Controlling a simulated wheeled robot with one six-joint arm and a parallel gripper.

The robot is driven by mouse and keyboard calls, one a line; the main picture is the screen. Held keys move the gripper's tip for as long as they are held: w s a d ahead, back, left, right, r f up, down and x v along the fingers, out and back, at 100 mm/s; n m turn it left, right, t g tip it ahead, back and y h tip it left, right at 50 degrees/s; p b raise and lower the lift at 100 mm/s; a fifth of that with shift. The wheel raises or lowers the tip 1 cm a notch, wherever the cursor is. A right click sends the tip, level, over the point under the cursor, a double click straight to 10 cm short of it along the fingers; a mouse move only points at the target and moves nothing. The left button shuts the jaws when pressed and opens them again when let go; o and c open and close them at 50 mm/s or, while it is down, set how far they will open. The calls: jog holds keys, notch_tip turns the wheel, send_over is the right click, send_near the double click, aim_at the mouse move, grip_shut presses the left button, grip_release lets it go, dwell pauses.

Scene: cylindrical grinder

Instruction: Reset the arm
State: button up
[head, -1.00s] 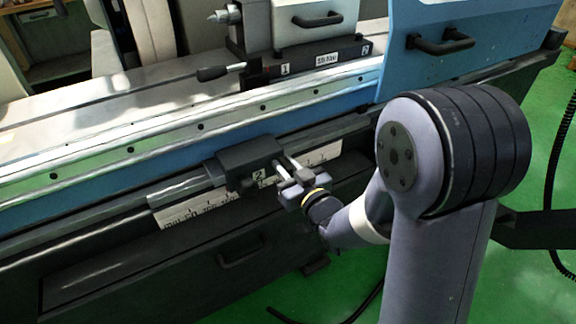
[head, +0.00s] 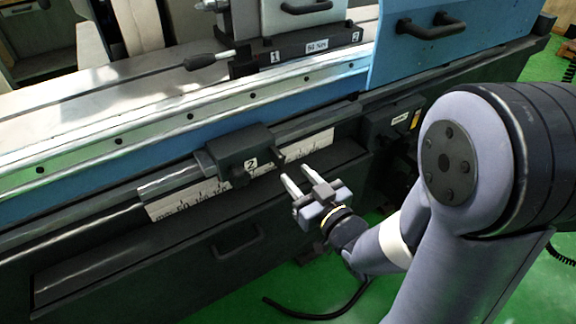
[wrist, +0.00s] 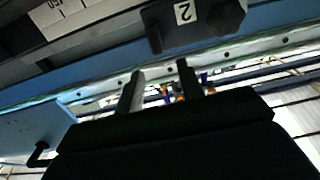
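My gripper (head: 297,175) is in the head view, in front of the grinder and just right of the black stop block (head: 238,150) labelled 2. Its two pale fingers are apart with nothing between them. A gap shows between the fingers and the block. In the wrist view, the two fingers of my gripper (wrist: 160,82) are also apart and empty. The block's label 2 (wrist: 183,13) shows at the top of that view. My arm runs from the gripper to the lower right of the head view.
The block sits on a rail above a white ruler scale (head: 305,146) on the grinder's front. A blue guard (head: 425,45) with a black handle is at upper right. A drawer handle (head: 237,243) is below. A black cable (head: 310,316) lies on the green floor.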

aim_at(282, 159)
jog(key=shift+v, duration=0.95)
jog(key=p+x, duration=0.1)
jog(key=x, duration=0.9)
jog(key=shift+w+a, duration=0.1)
jog(key=shift+w, duration=0.05)
jog(key=shift+w+a, duration=0.1)
jog(key=shift+w, duration=0.2)
jog(key=shift+w+d, duration=0.25)
jog(key=shift+d, duration=0.25)
